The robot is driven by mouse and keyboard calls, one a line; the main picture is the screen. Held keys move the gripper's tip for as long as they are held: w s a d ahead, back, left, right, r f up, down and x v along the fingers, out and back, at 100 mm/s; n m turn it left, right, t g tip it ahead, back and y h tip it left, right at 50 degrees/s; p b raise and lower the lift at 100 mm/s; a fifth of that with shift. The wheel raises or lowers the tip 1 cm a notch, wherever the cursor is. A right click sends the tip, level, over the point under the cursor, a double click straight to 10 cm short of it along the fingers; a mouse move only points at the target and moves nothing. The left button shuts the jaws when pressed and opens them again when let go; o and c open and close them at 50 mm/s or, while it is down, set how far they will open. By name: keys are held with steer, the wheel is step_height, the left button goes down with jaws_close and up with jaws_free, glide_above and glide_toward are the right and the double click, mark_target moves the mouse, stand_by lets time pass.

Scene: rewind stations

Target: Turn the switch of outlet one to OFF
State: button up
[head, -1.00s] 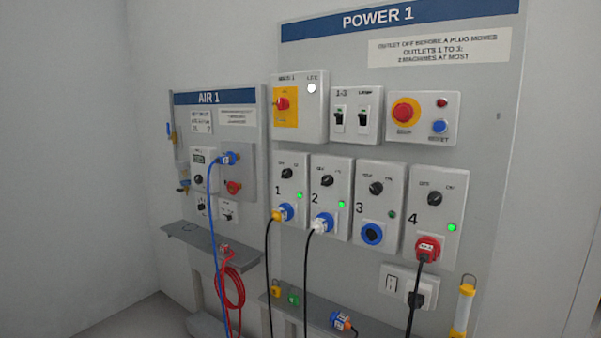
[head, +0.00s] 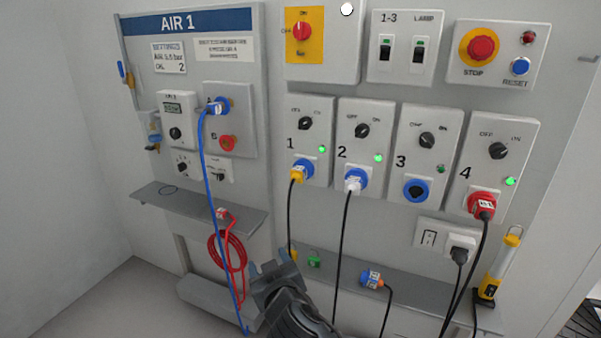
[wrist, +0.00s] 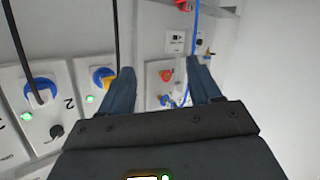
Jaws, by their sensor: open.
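Outlet one (head: 303,140) is a white box marked 1 on the POWER 1 panel. Its black rotary switch (head: 305,123) sits near the top, and its green lamp (head: 322,149) is lit. A yellow-and-blue plug (head: 300,171) with a black cable is in its socket; this plug also shows in the wrist view (wrist: 103,79). My gripper (head: 272,272) is low in front of the panel, below outlet one and apart from the switch. In the wrist view my gripper (wrist: 163,78) has its fingers spread with nothing held. Outlet one's switch is hidden there.
Outlet 2 (head: 361,143) stands beside outlet one, plugged in with its lamp lit. Cables hang below the outlets. A grey shelf (head: 410,295) juts out beneath them.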

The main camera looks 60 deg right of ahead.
steer(key=w+d+r+m+g+h, duration=0.4)
steer(key=w+d+r+m+h, duration=0.1)
steer(key=d+r, duration=0.55)
steer(key=m+g+h+p, duration=0.1)
steer(key=m+g+h, duration=0.2)
steer(key=m+g, duration=0.25)
glide_toward(303, 124)
steer(key=d, duration=0.1)
steer(key=shift+m, duration=0.25)
steer(key=d, duration=0.2)
steer(key=d+p, duration=0.1)
steer(key=d, duration=0.2)
steer(key=d+p, duration=0.1)
steer(key=d, duration=0.1)
steer(key=shift+w+d+r, duration=0.25)
steer(key=shift+w, duration=0.1)
steer(key=shift+d+f, duration=0.1)
steer(key=shift+d, duration=0.3)
steer(key=c, duration=1)
